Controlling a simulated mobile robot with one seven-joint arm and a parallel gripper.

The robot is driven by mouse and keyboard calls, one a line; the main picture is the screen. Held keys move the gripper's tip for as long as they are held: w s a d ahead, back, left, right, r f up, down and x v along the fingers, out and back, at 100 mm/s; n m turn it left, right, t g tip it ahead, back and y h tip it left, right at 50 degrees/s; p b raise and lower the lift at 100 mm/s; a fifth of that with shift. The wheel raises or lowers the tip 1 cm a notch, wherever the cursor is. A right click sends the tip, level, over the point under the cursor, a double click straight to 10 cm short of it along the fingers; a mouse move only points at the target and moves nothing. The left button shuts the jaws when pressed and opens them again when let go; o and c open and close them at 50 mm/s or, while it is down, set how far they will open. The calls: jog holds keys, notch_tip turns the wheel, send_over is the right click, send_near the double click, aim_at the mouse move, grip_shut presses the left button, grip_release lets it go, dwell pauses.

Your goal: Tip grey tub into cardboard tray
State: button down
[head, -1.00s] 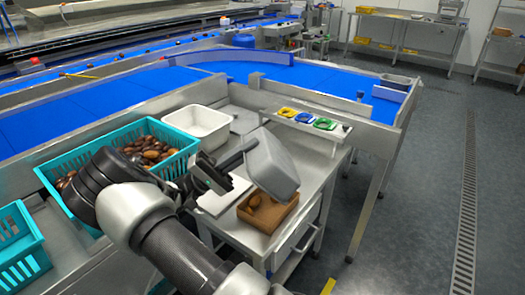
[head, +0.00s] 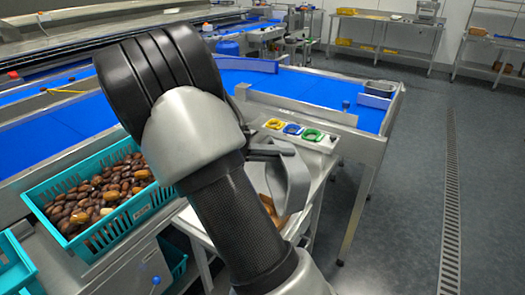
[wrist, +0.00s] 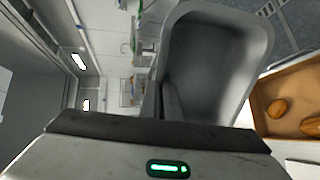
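The grey tub (head: 298,182) is held up and steeply tilted at the right end of the bench in the head view. My gripper (wrist: 164,100) is shut on the tub's wall. In the wrist view I look into the tub (wrist: 212,62), and its visible inside looks empty. The brown cardboard tray (wrist: 285,77) lies beside and below the tub in that view, with at least two dates (wrist: 277,108) in it. In the head view the tray (head: 280,217) is mostly hidden behind my arm and the tub.
A teal crate (head: 93,247) full of dates stands left of my arm. Yellow, blue and green rings (head: 292,129) sit on a ledge behind the tub. The blue conveyor (head: 300,83) runs behind. My arm hides much of the bench. The floor at the right is clear.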

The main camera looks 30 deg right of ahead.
jog(key=s+d+f+t+y+p, duration=0.1)
jog(key=d+f+t+y+p, duration=0.1)
jog(key=d+y+p, duration=0.3)
jog(key=s+d+f+t+y+p, duration=0.1)
jog(key=d+f+t+y+p, duration=0.1)
jog(key=d+y+p, duration=0.4)
jog(key=y+p, duration=0.3)
jog(key=y, duration=0.2)
jog(key=shift+s+f, duration=0.4)
jog(key=shift+w, duration=0.1)
